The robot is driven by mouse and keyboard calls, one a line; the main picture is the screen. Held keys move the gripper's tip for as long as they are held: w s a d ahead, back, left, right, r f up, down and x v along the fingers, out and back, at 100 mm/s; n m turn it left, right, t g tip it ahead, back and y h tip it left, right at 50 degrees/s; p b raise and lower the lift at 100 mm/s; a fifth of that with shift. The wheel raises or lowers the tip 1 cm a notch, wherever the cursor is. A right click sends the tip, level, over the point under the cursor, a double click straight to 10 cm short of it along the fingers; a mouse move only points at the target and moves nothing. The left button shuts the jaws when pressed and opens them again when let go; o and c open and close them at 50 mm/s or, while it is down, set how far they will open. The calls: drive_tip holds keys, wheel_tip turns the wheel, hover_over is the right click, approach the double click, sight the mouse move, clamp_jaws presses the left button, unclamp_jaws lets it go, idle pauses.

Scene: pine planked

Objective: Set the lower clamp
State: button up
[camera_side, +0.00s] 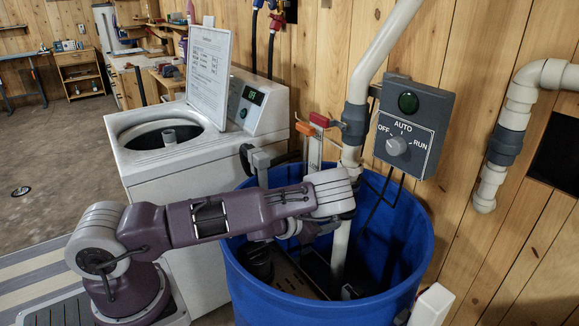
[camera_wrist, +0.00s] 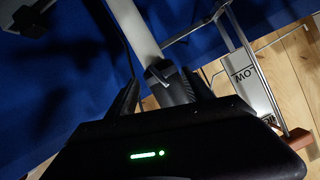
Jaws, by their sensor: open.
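My gripper (camera_wrist: 165,89) is open, its two dark fingers on either side of a dark ribbed piece (camera_wrist: 172,84) with a pale grey end, in line with a pale bar or pipe (camera_wrist: 140,35). I cannot tell whether the fingers touch it or whether it is the lower clamp. In the side view my wrist is over the blue barrel, by the white pipe (camera_side: 340,250); my fingertips cannot be made out. A red handle (camera_side: 319,120) and an orange handle (camera_side: 304,129) sit above the barrel's back rim. A white plate (camera_wrist: 250,87) marked "LOW" appears upside down in the wrist view.
The blue barrel's wall (camera_side: 300,310) surrounds the work. A grey control box (camera_side: 412,127) with an OFF/AUTO/RUN knob hangs on the plank wall. A white washer (camera_side: 185,150) with its lid raised stands at left. Dark cords (camera_side: 383,200) drop into the barrel.

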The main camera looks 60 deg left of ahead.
drive_tip(key=a+v, duration=0.1)
drive_tip(key=v, duration=0.5)
drive_tip(key=w+d+f+n+g, duration=0.2)
drive_tip(key=d+f+n+g, duration=0.1)
drive_tip(key=d+f+g, duration=0.3)
drive_tip(key=w+a+r+m+g+y, duration=0.1)
drive_tip(key=w+a+r+g, duration=0.15)
drive_tip(key=r, duration=0.95)
drive_tip(key=w+a+f+h, duration=0.2)
drive_tip(key=a+f+h, duration=0.15)
drive_tip(key=f, duration=0.35)
drive_tip(key=s+d+r+y, duration=0.1)
drive_tip(key=s+d+r, duration=0.2)
drive_tip(key=s+r, duration=0.6)
drive_tip(key=s+d+r+y, duration=0.2)
drive_tip(key=s+d+r, duration=0.2)
drive_tip(key=s+r, duration=0.5)
wheel_tip(320, 180, up, 6)
drive_tip(key=shift+r+g, duration=0.25)
drive_tip(key=shift+g, duration=0.1)
